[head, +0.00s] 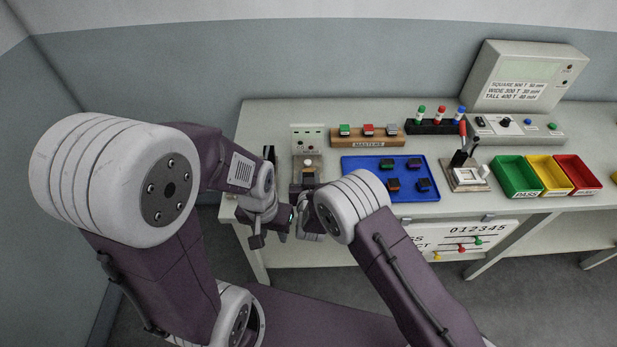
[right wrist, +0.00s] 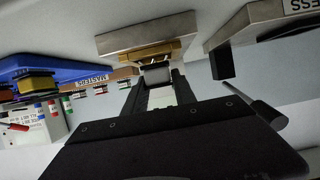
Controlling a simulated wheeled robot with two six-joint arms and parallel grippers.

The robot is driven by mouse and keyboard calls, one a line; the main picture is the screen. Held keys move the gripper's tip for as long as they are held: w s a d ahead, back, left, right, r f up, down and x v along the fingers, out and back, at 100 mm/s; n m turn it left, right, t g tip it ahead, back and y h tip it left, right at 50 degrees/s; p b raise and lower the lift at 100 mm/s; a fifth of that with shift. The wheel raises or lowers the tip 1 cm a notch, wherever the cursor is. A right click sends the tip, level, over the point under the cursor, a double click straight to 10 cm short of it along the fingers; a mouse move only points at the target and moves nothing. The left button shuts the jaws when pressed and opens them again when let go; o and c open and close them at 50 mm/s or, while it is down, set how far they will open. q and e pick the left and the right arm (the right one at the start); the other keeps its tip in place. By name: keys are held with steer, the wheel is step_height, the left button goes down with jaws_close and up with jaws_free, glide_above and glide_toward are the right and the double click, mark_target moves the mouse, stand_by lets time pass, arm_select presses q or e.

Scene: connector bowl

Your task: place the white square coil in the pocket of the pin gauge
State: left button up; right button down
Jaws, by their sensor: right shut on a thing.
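My right gripper (right wrist: 160,88) is shut on a small pale grey-white piece (right wrist: 159,98), which I take to be the white square coil; its far end looks grey. In the right wrist view, a grey block with a brass-coloured part (right wrist: 148,42), seemingly the pin gauge, lies just beyond the fingertips. I cannot tell whether the piece touches it. In the head view this fixture (head: 308,163) stands at the table's front left, with my right gripper (head: 306,196) in front of it. My left gripper (head: 257,238) hangs lower, by the table's front edge; its jaws are unclear.
A blue tray (head: 348,167) with several dark parts lies right of the fixture. A wooden masters rack (head: 367,141) stands behind. Farther right are a red-levered station (head: 467,175) and green (head: 517,177), yellow (head: 549,174) and red (head: 579,173) bins. A labelled grey plate (right wrist: 255,22) is close by.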

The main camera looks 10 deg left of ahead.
steer(key=shift+w+f, duration=0.1)
steer(key=shift+f, duration=0.25)
steer(key=shift+f, duration=0.2)
steer(key=c, duration=1)
jaws_free()
steer(key=shift+r, duration=0.1)
